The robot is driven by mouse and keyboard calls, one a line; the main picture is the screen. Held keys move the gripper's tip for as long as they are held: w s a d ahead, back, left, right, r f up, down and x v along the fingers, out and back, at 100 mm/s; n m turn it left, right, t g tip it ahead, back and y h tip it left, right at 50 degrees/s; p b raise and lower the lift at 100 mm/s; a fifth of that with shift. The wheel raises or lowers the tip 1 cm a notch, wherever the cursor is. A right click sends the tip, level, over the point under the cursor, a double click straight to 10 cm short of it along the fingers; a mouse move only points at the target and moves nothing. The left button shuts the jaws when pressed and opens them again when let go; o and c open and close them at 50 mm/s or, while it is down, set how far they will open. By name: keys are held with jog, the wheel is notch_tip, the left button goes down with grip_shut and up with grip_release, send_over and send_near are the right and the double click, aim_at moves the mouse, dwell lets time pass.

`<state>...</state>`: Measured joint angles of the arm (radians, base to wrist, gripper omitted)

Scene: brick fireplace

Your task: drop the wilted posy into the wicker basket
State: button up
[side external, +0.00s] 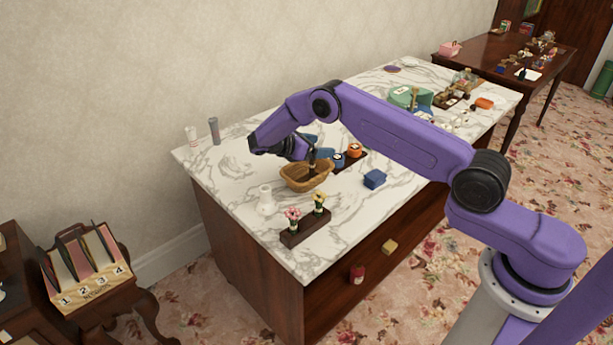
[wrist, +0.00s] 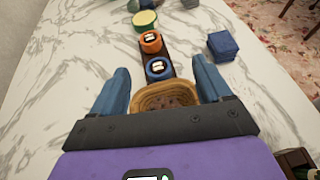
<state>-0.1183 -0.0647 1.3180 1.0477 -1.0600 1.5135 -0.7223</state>
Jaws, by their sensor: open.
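The wicker basket (side external: 306,181) stands on the marble counter, and its near part shows between my fingers in the wrist view (wrist: 172,98). My gripper (side external: 303,149) is open above the basket, its two blue fingers apart (wrist: 160,70) with nothing seen held between them. Small brownish and pinkish shapes show inside the basket, too unclear to name. A pink flower (side external: 292,214) and a yellow flower (side external: 319,199) stand upright in a dark wooden block (side external: 304,233) in front of the basket. I cannot pick out a wilted posy for certain.
A white vase (side external: 265,199) stands left of the basket. A blue box (side external: 374,179) lies to its right. A dark rack with orange (wrist: 151,42) and blue (wrist: 158,68) round items is behind it. Two slim containers (side external: 214,130) stand by the wall. The counter's left part has clear marble.

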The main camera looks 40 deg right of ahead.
jog(key=shift+a, duration=0.1)
jog(key=v, duration=1.2)
jog(key=s+a+r+t+y, duration=0.2)
jog(key=s+a+r+y, duration=0.25)
jog(key=s, duration=0.35)
jog(key=s+a+r+t+y, duration=0.1)
jog(key=s+a+r+y, duration=0.25)
jog(key=s+r, duration=0.35)
jog(key=s+d+m+y, duration=0.1)
jog(key=s+d+y, duration=0.2)
jog(key=s, duration=1.2)
jog(key=s+d+m+y, duration=0.2)
jog(key=s+d, duration=0.1)
jog(key=s, duration=1.1)
jog(key=shift+s+d+f+m+g+y, duration=0.2)
jog(key=shift+s+f+m+g+y, duration=0.1)
jog(key=shift+s+f+y, duration=0.1)
